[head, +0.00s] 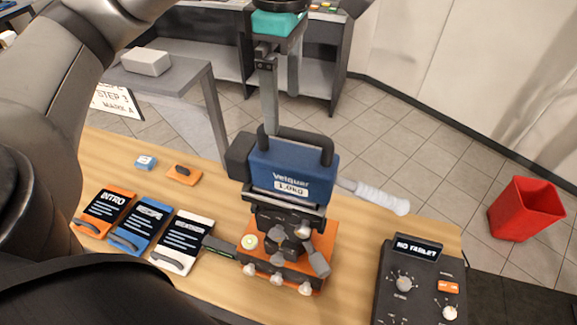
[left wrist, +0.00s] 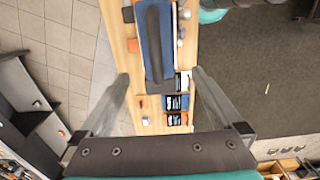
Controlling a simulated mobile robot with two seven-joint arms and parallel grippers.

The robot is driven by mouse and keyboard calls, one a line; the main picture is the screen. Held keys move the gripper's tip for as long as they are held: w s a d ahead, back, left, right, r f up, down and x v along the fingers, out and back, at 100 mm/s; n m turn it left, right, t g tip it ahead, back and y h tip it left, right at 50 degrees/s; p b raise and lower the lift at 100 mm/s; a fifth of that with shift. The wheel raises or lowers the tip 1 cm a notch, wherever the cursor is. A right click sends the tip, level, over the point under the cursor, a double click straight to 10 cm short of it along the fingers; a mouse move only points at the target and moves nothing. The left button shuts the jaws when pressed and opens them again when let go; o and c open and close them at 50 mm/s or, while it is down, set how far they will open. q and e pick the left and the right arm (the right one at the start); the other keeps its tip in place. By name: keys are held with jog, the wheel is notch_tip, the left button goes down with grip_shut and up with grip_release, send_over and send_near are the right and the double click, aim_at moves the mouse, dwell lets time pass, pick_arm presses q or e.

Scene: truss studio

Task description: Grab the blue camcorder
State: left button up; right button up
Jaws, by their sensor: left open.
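The blue camcorder (head: 290,168) stands upright on a black mount over an orange base (head: 325,262) on the wooden table. It has a dark top handle, a black lens end at left and a "1.0kg" label. My left gripper (head: 270,118) points down from above at the camcorder's top handle. In the left wrist view my left gripper (left wrist: 160,76) has its fingers spread wide, with nothing held between them. The camcorder (left wrist: 167,35) shows there beyond the fingertips, its dark handle running lengthwise. Whether a finger touches it is unclear. My right gripper is not visible.
Orange, blue and white cards (head: 145,222) lie left of the mount. A pale grip bar (head: 375,196) sticks out right. A black control box (head: 415,285) stands at the right table end. A red bin (head: 525,208) is on the floor. Grey tables stand behind.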

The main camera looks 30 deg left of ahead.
pick_arm(q)
jog(key=b, duration=0.1)
send_over(288, 153)
jog(key=f, duration=0.7)
jog(key=shift+s+a, duration=0.1)
jog(key=shift+s, duration=0.25)
jog(key=shift+w+f, duration=0.15)
jog(key=shift+f, duration=1.2)
jog(key=shift+w+f, duration=0.15)
jog(key=shift+f, duration=1.2)
grip_shut()
jog(key=shift+r, duration=0.15)
